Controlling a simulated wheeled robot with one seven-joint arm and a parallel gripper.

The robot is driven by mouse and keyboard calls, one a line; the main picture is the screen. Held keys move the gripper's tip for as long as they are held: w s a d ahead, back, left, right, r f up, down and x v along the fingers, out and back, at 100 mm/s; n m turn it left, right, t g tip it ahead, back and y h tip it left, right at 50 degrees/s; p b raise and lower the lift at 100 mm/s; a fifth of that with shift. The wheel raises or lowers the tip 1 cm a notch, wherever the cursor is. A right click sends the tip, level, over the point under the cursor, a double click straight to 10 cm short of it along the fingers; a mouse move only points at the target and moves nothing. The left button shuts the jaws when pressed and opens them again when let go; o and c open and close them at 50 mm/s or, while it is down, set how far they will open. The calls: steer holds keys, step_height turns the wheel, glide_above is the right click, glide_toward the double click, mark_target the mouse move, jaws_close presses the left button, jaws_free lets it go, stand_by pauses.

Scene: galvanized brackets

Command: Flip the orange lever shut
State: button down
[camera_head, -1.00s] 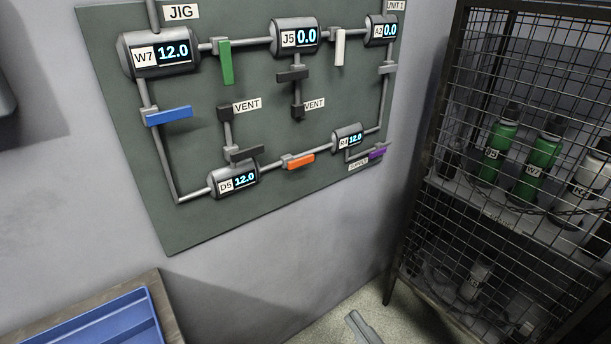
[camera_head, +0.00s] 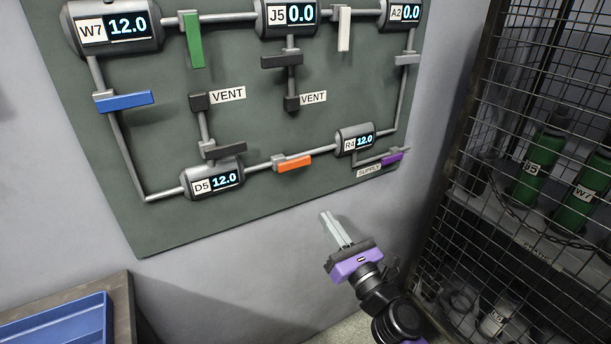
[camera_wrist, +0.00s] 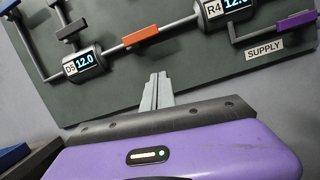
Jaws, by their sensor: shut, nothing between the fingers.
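The orange lever (camera_head: 294,163) sits on the lower pipe between the D5 gauge (camera_head: 212,181) and the R4 gauge (camera_head: 355,140). It lies along the line of its pipe. In the wrist view the orange lever (camera_wrist: 140,36) is above and slightly left of my fingertips. My gripper (camera_head: 333,218) is shut and empty, below and to the right of the lever and apart from it. The shut fingers (camera_wrist: 158,78) also show in the wrist view, pointing toward the panel. D5 and R4 both read 12.0.
The green panel (camera_head: 250,125) also bears a blue lever (camera_head: 124,101), a green lever (camera_head: 194,40), a white lever (camera_head: 344,29) and a purple lever (camera_head: 392,157). A mesh cage (camera_head: 480,190) with bottles stands at right. A blue tray (camera_head: 60,325) is at lower left.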

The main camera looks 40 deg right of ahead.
mark_target(294, 163)
steer(key=shift+a+n, duration=0.15)
steer(key=shift+n, duration=0.65)
steer(key=w+d+r+p, duration=0.2)
steer(key=w+r+p, duration=0.4)
steer(key=w, duration=0.3)
steer(key=shift+w+d+r, duration=0.15)
steer(key=shift+d+r, duration=0.1)
steer(key=shift+d, duration=0.1)
